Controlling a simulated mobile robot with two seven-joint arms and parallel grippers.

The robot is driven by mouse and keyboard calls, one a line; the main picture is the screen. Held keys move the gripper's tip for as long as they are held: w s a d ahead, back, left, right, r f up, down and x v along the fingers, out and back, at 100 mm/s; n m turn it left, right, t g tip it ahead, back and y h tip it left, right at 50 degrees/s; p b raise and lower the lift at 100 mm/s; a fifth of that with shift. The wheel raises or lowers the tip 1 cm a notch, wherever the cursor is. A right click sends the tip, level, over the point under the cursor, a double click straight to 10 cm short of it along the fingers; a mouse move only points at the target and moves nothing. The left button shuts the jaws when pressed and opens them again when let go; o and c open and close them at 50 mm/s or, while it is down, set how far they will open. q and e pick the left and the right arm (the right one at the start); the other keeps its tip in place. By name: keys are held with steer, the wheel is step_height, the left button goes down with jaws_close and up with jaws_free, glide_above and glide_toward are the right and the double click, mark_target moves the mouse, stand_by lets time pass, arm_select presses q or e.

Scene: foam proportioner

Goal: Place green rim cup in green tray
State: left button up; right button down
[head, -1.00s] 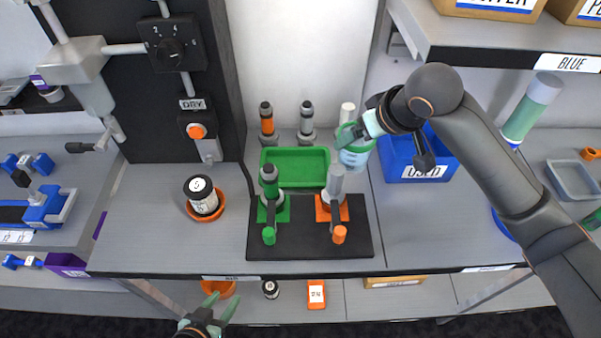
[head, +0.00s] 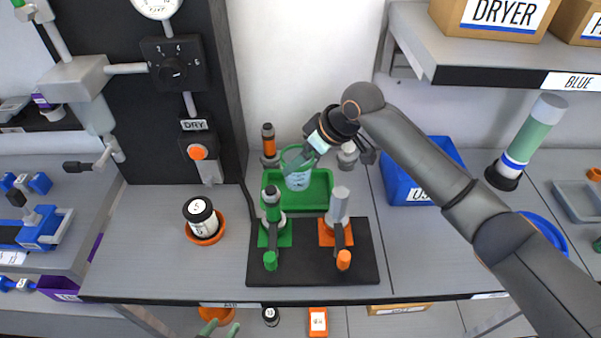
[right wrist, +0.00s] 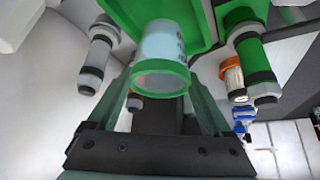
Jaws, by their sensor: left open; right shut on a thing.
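The green rim cup (head: 298,181), clear with a green rim, is in the head view over the back left part of the green tray (head: 322,208). My right gripper (head: 312,150) is shut on the cup near its rim. In the right wrist view the cup (right wrist: 165,45) sits between the two fingers (right wrist: 158,95), with the green tray (right wrist: 202,28) close beyond it. I cannot tell whether the cup's base touches the tray floor.
A black stand with a green valve (head: 271,205) and an orange valve (head: 338,207) stands just in front of the tray. A blue bin (head: 410,185) is to the right. A labelled jar (head: 201,216) is to the left.

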steer(key=shift+f, duration=2.15)
steer(key=shift+f, duration=0.15)
jaws_free()
steer(key=v, duration=0.8)
steer(key=shift+a, duration=0.1)
